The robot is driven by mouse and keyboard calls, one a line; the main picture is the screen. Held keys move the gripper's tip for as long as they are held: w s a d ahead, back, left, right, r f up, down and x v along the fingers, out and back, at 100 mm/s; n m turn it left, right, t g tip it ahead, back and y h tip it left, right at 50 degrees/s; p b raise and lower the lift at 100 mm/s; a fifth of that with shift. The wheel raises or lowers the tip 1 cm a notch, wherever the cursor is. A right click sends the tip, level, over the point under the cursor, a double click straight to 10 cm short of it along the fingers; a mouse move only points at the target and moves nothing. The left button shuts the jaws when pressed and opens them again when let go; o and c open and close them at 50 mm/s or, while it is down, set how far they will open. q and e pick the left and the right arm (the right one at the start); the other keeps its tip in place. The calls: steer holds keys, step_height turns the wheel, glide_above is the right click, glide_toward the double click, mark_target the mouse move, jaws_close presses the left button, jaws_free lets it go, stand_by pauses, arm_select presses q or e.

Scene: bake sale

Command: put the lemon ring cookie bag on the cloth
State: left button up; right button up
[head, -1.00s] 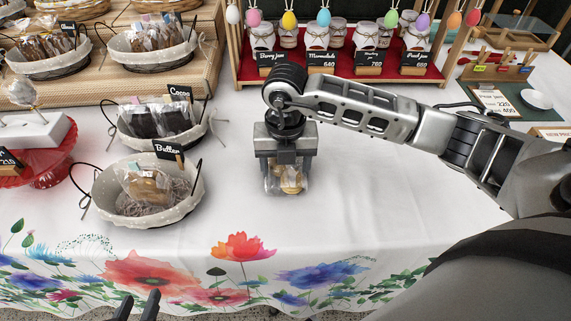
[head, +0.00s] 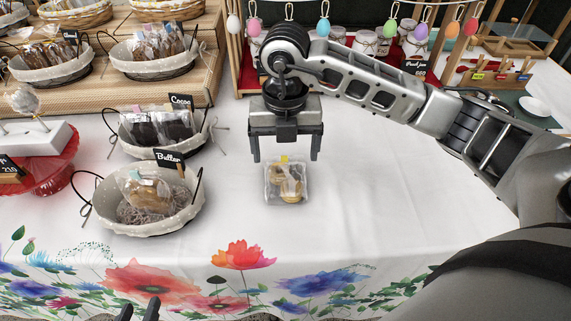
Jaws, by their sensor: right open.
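The lemon ring cookie bag (head: 287,184), a clear bag with pale round cookies and a yellow tag at its top, lies on the white cloth (head: 370,200) right of the Butter basket. My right gripper (head: 285,158) is above and just behind the bag, with its fingers spread and nothing between them. The bag is apart from the fingers. My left gripper (head: 138,310) shows only as dark fingertips at the bottom edge, with a gap between them; nothing is seen in it.
The Butter basket (head: 180,222) and the Cocoa basket (head: 203,140) stand to the left. A red cake stand (head: 62,170) is at the far left. The jam shelf (head: 243,75) is behind my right arm. The cloth right of the bag is clear.

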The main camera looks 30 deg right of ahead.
step_height(320, 180, up, 4)
steer(key=shift+r, duration=0.2)
stand_by(0.5)
